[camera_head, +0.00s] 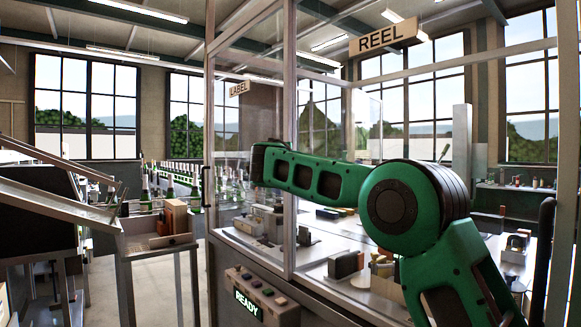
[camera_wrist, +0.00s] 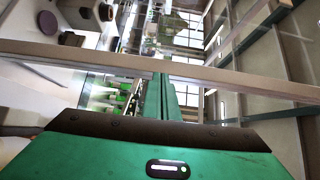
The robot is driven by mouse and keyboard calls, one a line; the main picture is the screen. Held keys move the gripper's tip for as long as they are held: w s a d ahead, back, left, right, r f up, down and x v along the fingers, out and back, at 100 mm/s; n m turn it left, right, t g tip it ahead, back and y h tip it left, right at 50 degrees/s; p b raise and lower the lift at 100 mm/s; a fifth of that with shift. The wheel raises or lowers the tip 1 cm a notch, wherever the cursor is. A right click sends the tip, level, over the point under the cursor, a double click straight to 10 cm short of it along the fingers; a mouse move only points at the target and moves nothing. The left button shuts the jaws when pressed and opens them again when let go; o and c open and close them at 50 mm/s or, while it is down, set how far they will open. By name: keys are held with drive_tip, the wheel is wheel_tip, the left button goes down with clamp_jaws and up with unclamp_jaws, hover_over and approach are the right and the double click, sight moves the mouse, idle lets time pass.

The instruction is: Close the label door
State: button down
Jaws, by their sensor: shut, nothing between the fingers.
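The LABEL sign (camera_head: 238,88) hangs in the left bay of a glazed machine enclosure. A tall framed glass panel (camera_head: 245,125), which looks like the label door, stands at that bay; I cannot tell how far open it is. My green arm reaches in from the lower right, its dark far end overlapping this bay. The fingers do not show clearly in the head view. In the wrist view my gripper (camera_wrist: 166,90) is shut and empty, its narrow green fingers by a pale metal rail (camera_wrist: 240,80) that crosses the picture. I cannot tell whether they touch.
The REEL sign (camera_head: 388,37) marks the right bay. A control box (camera_head: 262,297) reading READY is at the front below the panel. A sloped metal chute (camera_head: 60,165) and a small stand (camera_head: 150,246) are at the left. Bottles (camera_head: 195,185) line up behind. Floor shows between stand and enclosure.

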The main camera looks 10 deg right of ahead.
drive_tip(key=s, duration=1.3)
drive_tip(key=s+d+f+n+g+y, duration=0.1)
drive_tip(key=s+d+f+n+g, duration=0.1)
drive_tip(key=s+d+f+n, duration=0.45)
drive_tip(key=s+d+f+n+g+y, duration=0.1)
drive_tip(key=s+d+f+n+g, duration=0.2)
drive_tip(key=f, duration=0.6)
drive_tip(key=s+d+f+n+g+y, duration=0.1)
drive_tip(key=s+d+f+n+g, duration=0.15)
drive_tip(key=s+f, duration=0.4)
drive_tip(key=s+d+f+n+g+y, duration=0.25)
drive_tip(key=s+f+n+g, duration=0.45)
drive_tip(key=s+f, duration=1.2)
drive_tip(key=shift+m+g+h, duration=0.25)
drive_tip(key=shift+m+h, duration=0.15)
drive_tip(key=shift+h, duration=0.15)
drive_tip(key=s+d, duration=0.2)
drive_tip(key=s, duration=0.1)
drive_tip(key=s+d, duration=0.5)
drive_tip(key=s, duration=0.1)
drive_tip(key=shift+s+d+r, duration=0.15)
drive_tip(key=shift+s+d, duration=0.05)
drive_tip(key=shift+s, duration=0.15)
drive_tip(key=s+d+m+g, duration=0.2)
drive_tip(key=s+d+m, duration=0.1)
drive_tip(key=s, duration=0.6)
drive_tip(key=shift+s+d+f+y, duration=0.3)
drive_tip(key=shift+d+f+y, duration=0.1)
drive_tip(key=shift+d, duration=0.1)
